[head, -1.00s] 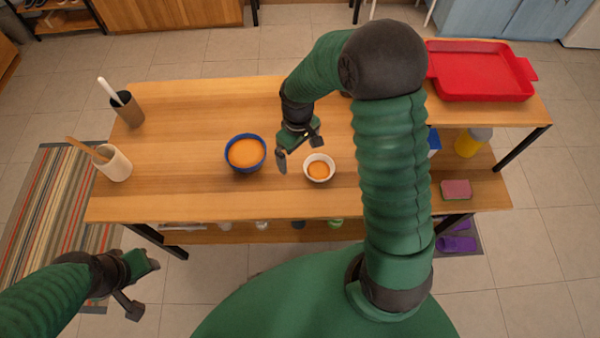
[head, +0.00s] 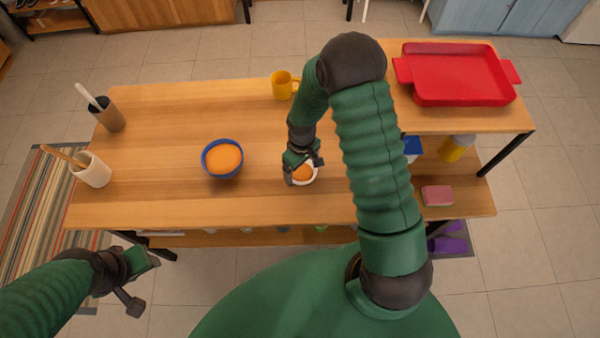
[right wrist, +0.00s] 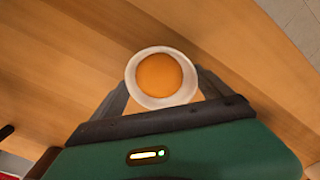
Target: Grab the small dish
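The small white dish (head: 304,173) with orange contents sits on the wooden table (head: 250,205), partly hidden by my right gripper in the head view. In the right wrist view the dish (right wrist: 159,77) lies between the two fingertips. My right gripper (head: 302,173) is open, with one finger on either side of the dish; whether the fingers touch its rim I cannot tell. My left gripper (head: 144,282) is open and empty, off the table's front edge at the lower left.
A larger blue bowl (head: 209,171) with orange contents stands left of the dish. A yellow mug (head: 282,86) stands behind. Utensil holders (head: 93,173) stand at the left end, a red tray (head: 458,75) at the right. The table between bowl and dish is clear.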

